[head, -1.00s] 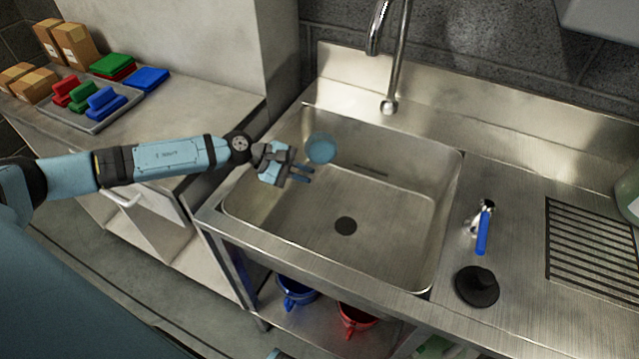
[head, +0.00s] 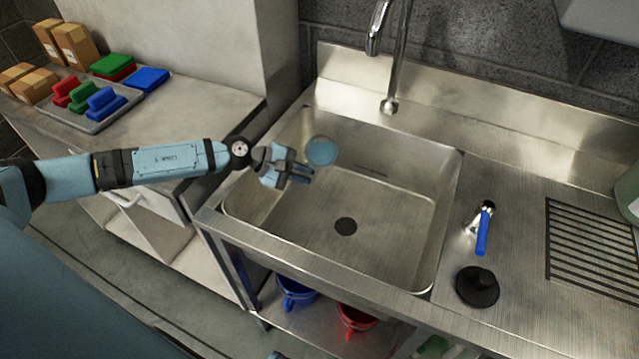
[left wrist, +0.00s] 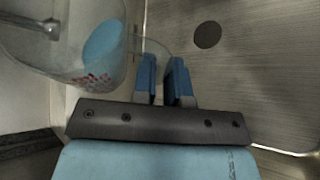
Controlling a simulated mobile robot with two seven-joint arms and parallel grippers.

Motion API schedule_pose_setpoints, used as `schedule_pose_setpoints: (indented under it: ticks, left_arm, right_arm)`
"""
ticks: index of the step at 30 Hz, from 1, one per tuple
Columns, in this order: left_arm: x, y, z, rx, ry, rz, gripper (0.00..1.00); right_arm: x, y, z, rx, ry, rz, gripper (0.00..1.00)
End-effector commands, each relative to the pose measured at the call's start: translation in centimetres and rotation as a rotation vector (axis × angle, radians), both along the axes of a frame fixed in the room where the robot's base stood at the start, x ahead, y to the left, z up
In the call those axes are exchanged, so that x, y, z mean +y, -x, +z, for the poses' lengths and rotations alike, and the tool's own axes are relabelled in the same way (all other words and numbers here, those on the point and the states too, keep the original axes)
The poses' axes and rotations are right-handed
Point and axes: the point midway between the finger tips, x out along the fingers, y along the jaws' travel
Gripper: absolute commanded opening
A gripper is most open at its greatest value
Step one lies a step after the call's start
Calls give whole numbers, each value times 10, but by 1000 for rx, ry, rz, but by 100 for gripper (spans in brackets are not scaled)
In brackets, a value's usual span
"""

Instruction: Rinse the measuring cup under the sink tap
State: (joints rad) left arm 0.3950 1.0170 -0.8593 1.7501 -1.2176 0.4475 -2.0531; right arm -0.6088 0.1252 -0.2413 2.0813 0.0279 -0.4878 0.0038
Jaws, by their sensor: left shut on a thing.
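The clear measuring cup (left wrist: 65,45) has red markings and a round blue area at one end; its handle runs between my left fingers in the left wrist view. In the head view, mostly its blue round part (head: 321,151) shows, over the left back part of the sink basin (head: 400,215). My left gripper (head: 303,173) is shut on the cup's handle, and its fingers also show in the left wrist view (left wrist: 165,80). The tap (head: 373,45) rises behind the sink, to the right of the cup and apart from it.
A blue-handled lever (head: 483,232) and a black plug (head: 477,286) are on the counter right of the basin. The drain (head: 345,226) is uncovered. A tray (head: 93,122) with colored pads stands on the left counter. The basin's right half is free.

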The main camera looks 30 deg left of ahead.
Motion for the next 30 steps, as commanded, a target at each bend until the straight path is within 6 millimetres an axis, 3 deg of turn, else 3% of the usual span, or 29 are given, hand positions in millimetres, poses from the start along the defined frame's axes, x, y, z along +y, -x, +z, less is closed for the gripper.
schedule_pose_setpoints:
  ticks: [30]
  left_arm:
    - [2,-5,3,-125,-57,2,0]
  right_arm:
    - [-1,-1,4,-3,-2,-2,0]
